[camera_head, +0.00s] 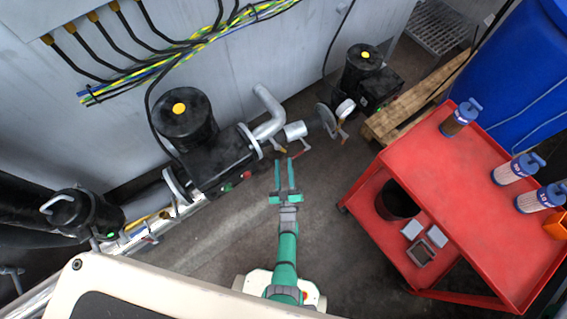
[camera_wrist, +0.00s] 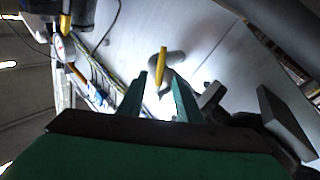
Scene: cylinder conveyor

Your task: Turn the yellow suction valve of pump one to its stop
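My gripper (camera_head: 284,162) is open and empty in the head view, its two green fingers pointing up the picture just below a short yellow lever (camera_head: 279,149). The gripper also shows in the wrist view (camera_wrist: 160,78). There a yellow lever (camera_wrist: 162,63) stands upright beyond the fingertips, in line with the gap; I see no contact. Another yellow lever (camera_head: 137,222) is on the pipework at far left, and one more (camera_head: 341,129) hangs by the gauge. I see no label showing which is the suction valve of pump one.
A large black pump (camera_head: 187,122) stands left of the gripper, a smaller one (camera_head: 361,68) at the back right. A red lever (camera_head: 300,150) is close to the right fingertip. A red cart (camera_head: 450,205) with filter cylinders stands at right. Floor between pump and cart is clear.

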